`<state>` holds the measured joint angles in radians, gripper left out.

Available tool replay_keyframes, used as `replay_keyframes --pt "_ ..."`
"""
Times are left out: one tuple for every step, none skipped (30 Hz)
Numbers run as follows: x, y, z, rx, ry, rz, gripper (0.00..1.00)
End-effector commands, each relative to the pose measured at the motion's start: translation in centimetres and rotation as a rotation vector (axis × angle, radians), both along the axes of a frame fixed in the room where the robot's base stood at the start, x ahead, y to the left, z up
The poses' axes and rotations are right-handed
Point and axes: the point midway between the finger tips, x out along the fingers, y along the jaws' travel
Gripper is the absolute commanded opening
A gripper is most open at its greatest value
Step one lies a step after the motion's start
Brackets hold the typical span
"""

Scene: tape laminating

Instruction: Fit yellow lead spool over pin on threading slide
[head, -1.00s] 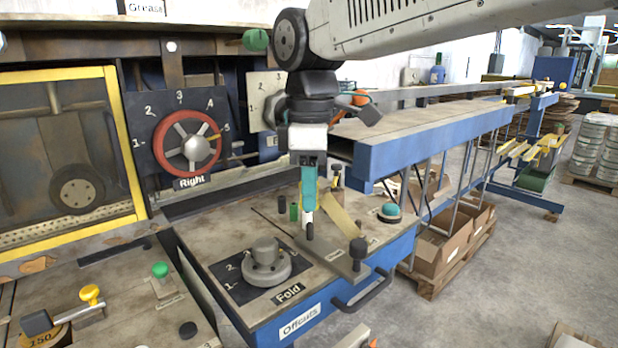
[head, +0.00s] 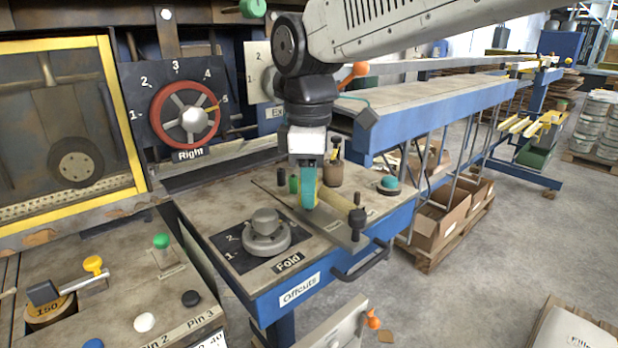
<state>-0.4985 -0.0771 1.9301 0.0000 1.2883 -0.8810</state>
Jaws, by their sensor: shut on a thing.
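My gripper (head: 309,190), with teal fingers, points down over the far left end of the grey threading slide (head: 327,229). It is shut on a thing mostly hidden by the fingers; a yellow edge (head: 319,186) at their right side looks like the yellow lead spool. A tan-yellow strip (head: 338,208) runs from beside the fingers toward the near right, over the slide. The pin under the gripper is hidden by the fingers, so I cannot tell whether the spool is around it. A black knob (head: 357,217) stands at the slide's near right end.
A round grey Fold dial (head: 266,232) sits left of the slide. A green peg (head: 294,185) and dark peg (head: 281,176) stand close by the gripper on the left.

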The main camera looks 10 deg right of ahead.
Motion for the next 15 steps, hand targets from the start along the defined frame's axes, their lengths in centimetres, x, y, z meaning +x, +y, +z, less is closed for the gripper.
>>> replay_keyframes --pt "0.00 0.00 -0.11 0.000 0.000 0.000 0.06" --pt "0.00 0.00 -0.14 0.000 0.000 0.000 0.06" --pt "0.00 0.00 -0.18 0.000 0.000 0.000 0.06" --pt "0.00 0.00 -0.21 0.000 0.000 0.000 0.06" --pt "0.00 0.00 -0.22 0.000 0.000 0.000 0.06" --pt "0.00 0.00 -0.23 0.000 0.000 0.000 0.06" --pt "0.00 0.00 -0.23 0.000 0.000 0.000 0.06" --pt "0.00 0.00 -0.23 0.000 0.000 0.000 0.06" --pt "0.00 0.00 -0.22 0.000 0.000 0.000 0.06" --pt "0.00 0.00 -0.22 0.000 0.000 0.000 0.06" --pt "0.00 0.00 -0.22 0.000 0.000 0.000 0.06" --pt "0.00 0.00 -0.22 0.000 0.000 0.000 0.06" --pt "0.00 0.00 -0.22 0.000 0.000 0.000 0.36" --pt "0.00 0.00 -0.22 0.000 0.000 0.000 0.44" --pt "0.00 0.00 -0.21 0.000 0.000 0.000 0.53"
